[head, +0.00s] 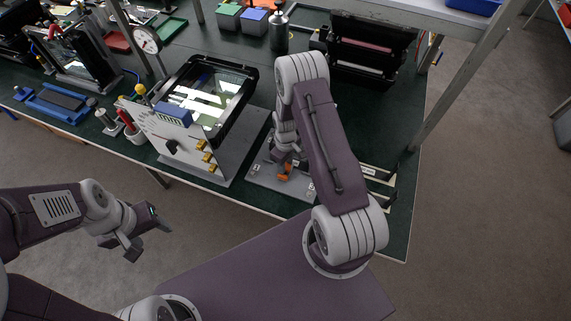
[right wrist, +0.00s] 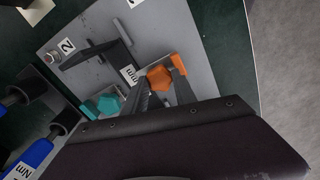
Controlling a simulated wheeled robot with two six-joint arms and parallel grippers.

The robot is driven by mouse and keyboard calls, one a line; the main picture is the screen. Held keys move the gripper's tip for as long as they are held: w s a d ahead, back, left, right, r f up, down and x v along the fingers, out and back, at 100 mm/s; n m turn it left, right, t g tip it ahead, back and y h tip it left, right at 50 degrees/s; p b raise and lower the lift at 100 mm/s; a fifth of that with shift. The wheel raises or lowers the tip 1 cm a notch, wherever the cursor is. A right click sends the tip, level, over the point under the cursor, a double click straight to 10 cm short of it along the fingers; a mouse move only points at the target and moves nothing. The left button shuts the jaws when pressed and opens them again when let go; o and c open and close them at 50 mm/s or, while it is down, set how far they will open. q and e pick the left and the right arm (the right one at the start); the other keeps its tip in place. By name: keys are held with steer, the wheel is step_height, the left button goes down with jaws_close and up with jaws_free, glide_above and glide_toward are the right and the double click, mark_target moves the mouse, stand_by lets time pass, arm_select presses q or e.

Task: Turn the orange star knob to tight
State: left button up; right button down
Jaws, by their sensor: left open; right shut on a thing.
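The orange star knob (head: 285,173) is on a grey plate (head: 262,180) near the table's front edge. In the right wrist view the orange knob (right wrist: 163,78) is at the fingertips, partly covered by them. My right gripper (head: 288,158) reaches down to it from above, and its fingers (right wrist: 163,90) are shut on the knob. The knob's tightness cannot be told. My left gripper (head: 150,236) is open and empty, in front of the table and away from it.
A teal knob (right wrist: 104,103) sits close beside the orange one on the plate. Blue-handled tools (right wrist: 30,158) lie nearby. A floodlight housing (head: 215,92) on a grey panel stands to the left. A dark housing (head: 365,50) stands behind.

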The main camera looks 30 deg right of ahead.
steer(key=shift+m, duration=0.4)
steer(key=c, duration=1)
jaws_free()
steer(key=shift+r, duration=0.1)
step_height(320, 180, up, 9)
steer(key=b, duration=0.1)
